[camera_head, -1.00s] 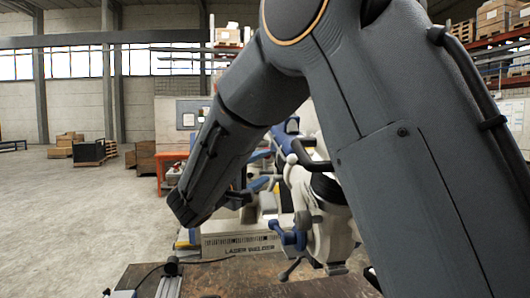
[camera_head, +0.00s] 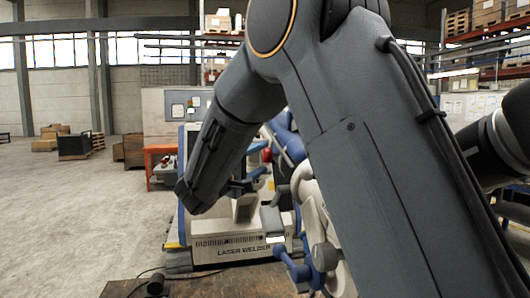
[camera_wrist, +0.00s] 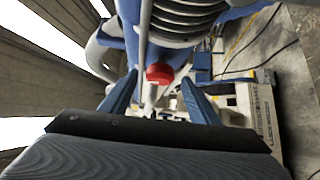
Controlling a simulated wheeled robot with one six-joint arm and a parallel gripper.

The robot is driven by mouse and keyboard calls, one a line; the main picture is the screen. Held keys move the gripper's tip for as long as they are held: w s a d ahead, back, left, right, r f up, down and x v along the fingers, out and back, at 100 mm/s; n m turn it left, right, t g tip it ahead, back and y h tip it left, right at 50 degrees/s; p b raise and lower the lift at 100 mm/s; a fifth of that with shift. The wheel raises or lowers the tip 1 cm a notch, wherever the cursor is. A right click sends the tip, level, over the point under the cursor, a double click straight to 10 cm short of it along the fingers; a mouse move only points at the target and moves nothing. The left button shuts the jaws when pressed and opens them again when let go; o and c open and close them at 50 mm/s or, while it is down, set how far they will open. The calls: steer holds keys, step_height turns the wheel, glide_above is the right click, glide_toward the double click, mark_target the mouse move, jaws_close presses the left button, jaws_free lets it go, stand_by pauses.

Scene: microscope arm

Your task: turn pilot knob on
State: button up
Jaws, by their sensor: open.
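A red knob (camera_wrist: 160,72) shows near the middle of the wrist view, in front of a blue and white machine arm. I take it for the pilot knob; its on or off setting cannot be read. My gripper (camera_wrist: 159,79) is open, with one blue finger on each side of the knob in the picture. Whether the fingers are level with the knob in depth or touch it, I cannot tell.
A white laser welder (camera_head: 240,247) stands low behind my arm. A dark worktable (camera_head: 200,288) lies at the front edge. A blue clamp handle (camera_head: 292,265) sticks out near my arm. Open concrete floor (camera_head: 70,215) lies to the left.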

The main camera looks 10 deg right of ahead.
mark_target(263, 157)
steer(key=shift+p+x, duration=0.7)
steer(key=shift+x, duration=1.05)
steer(key=c, duration=1)
